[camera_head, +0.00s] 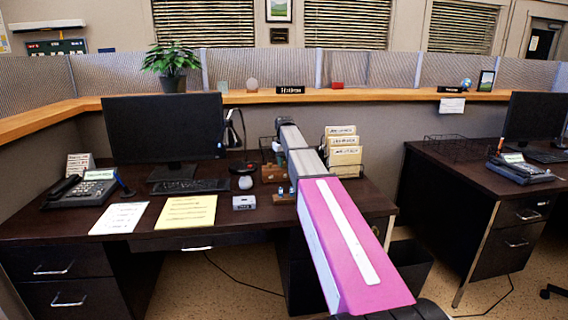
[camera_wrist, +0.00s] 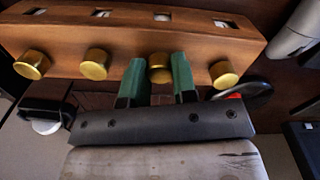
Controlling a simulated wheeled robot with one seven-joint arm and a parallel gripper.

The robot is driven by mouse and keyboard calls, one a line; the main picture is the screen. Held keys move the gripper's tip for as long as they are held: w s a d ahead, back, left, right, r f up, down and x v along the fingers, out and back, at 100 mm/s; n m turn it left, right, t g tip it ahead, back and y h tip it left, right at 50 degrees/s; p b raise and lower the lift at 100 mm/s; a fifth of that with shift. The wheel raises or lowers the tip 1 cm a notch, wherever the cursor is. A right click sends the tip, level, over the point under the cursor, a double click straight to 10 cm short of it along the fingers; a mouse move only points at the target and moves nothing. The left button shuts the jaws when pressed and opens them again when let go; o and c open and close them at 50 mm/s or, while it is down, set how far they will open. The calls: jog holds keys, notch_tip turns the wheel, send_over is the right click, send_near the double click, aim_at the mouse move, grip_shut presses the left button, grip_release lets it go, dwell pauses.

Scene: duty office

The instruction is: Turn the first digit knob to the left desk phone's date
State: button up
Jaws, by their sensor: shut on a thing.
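The wrist view shows a wooden box (camera_wrist: 150,38) with a row of brass knobs along its near side and small windows on top. The windows' digits cannot be read. My gripper (camera_wrist: 160,68) has its two green fingers shut on the brass knob second from the right (camera_wrist: 159,75), one finger on each side. The other knobs stand free, at the far left (camera_wrist: 32,66), second from left (camera_wrist: 95,64) and far right (camera_wrist: 222,74). In the head view the left desk phone (camera_head: 80,190) sits on the left desk; its display is too small to read.
The left desk (camera_head: 60,225) holds a monitor (camera_head: 165,128), keyboard (camera_head: 191,186), white sheet (camera_head: 118,218), yellow sheet (camera_head: 187,212) and small grey device (camera_head: 244,202). A file rack (camera_head: 344,153) stands right of my arm. Another phone (camera_head: 522,170) is on the right desk.

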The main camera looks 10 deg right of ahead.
jog(key=m, duration=0.4)
jog(key=shift+m, duration=0.4)
jog(key=m, duration=0.3)
jog(key=shift+m, duration=0.3)
jog(key=m, duration=0.3)
jog(key=shift+m, duration=2.2)
jog(key=o, duration=0.9)
jog(key=shift+r, duration=0.1)
notch_tip(320, 180, up, 11)
jog(key=shift+f, duration=0.15)
